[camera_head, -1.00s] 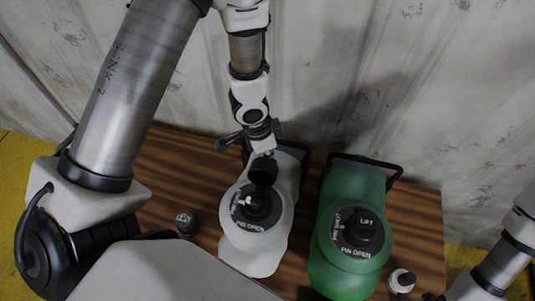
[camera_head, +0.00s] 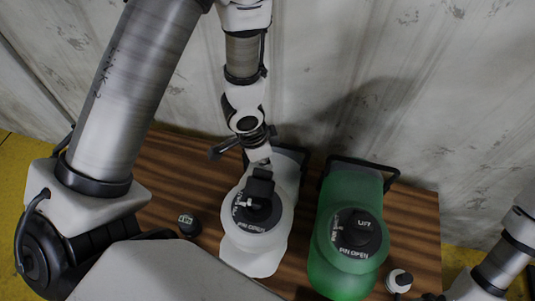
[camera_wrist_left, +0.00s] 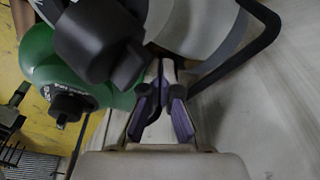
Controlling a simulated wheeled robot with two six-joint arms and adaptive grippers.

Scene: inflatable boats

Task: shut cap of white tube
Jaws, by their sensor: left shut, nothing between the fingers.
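The white tube (camera_head: 250,262) lies on the wooden table with its round black valve plate (camera_head: 262,222) facing up. Its black cap (camera_head: 260,188) is tilted up over the valve, partly open. In the left wrist view the cap (camera_wrist_left: 92,40) is large and close, beside the fingertips, with the white tube (camera_wrist_left: 195,28) behind it. My left gripper (camera_head: 260,157) is shut and empty at the back side of the cap; it also shows in the left wrist view (camera_wrist_left: 160,78). I cannot tell whether it touches the cap. My right gripper is not clearly in view.
A green tube (camera_head: 335,270) with its black cap (camera_head: 357,228) down lies to the right. A small black part (camera_head: 188,224) sits left of the white tube, and a small white-and-black part (camera_head: 399,280) right of the green one. A grey wall (camera_head: 430,90) stands close behind.

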